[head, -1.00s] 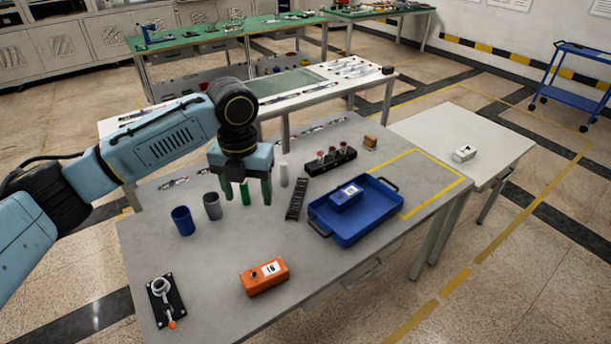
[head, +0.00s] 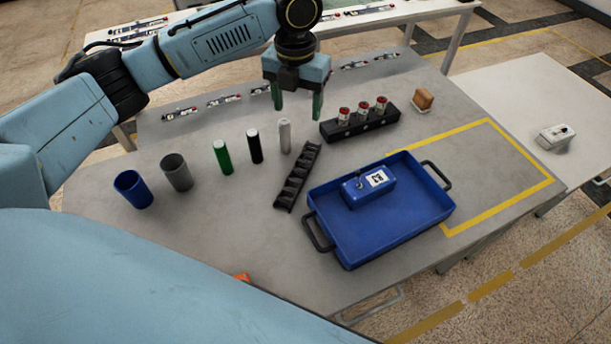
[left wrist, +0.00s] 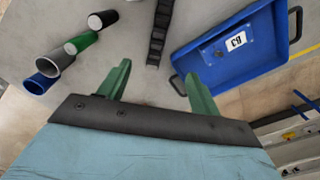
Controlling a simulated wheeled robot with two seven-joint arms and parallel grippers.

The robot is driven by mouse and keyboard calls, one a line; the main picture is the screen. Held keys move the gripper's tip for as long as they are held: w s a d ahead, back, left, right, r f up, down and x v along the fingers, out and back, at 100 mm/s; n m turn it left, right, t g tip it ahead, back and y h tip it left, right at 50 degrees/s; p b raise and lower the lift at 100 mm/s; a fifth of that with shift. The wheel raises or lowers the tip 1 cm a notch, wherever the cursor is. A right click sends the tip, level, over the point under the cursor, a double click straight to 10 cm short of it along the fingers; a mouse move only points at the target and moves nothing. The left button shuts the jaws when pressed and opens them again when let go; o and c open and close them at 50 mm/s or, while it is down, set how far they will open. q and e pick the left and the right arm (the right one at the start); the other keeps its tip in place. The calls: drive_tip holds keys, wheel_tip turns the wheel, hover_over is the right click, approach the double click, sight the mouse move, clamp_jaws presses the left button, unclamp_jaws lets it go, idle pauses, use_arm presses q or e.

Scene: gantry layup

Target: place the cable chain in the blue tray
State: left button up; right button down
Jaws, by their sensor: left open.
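The black cable chain (head: 298,176) lies on the grey table, between the upright cylinders and the blue tray (head: 432,217). It also shows in the left wrist view (left wrist: 159,32), ahead of the gap between my fingers. The blue tray stands right of the chain and holds a blue box (head: 368,188) with a white label; its wall shows in the left wrist view (left wrist: 230,83). My left gripper (head: 298,112) is open and empty, above the table near the far end of the chain in the head view. My right gripper is not in view.
Green (head: 222,157), black (head: 255,147) and white (head: 284,137) cylinders stand left of the chain, with grey (head: 177,173) and blue (head: 133,190) cups beyond. A black rack (head: 362,122) with red-topped items and an orange-brown block (head: 423,99) stand behind.

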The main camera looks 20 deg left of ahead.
use_arm(q)
drive_tip(key=b, duration=0.6)
hover_over(299, 170)
wheel_tip(299, 170, down, 8)
wheel_tip(299, 170, down, 8)
drive_tip(key=shift+w+d+b, duration=0.1)
drive_tip(key=shift+d+b, duration=0.05)
drive_tip(key=shift+b, duration=0.8)
drive_tip(key=shift+f, duration=0.4)
wheel_tip(299, 170, down, 4)
drive_tip(key=shift+f+b, duration=0.15)
drive_tip(key=shift+b, duration=0.5)
drive_tip(key=shift+f, duration=0.35)
drive_tip(key=c, duration=0.3)
drive_tip(key=shift+r, duration=0.1)
drive_tip(key=c, duration=0.9)
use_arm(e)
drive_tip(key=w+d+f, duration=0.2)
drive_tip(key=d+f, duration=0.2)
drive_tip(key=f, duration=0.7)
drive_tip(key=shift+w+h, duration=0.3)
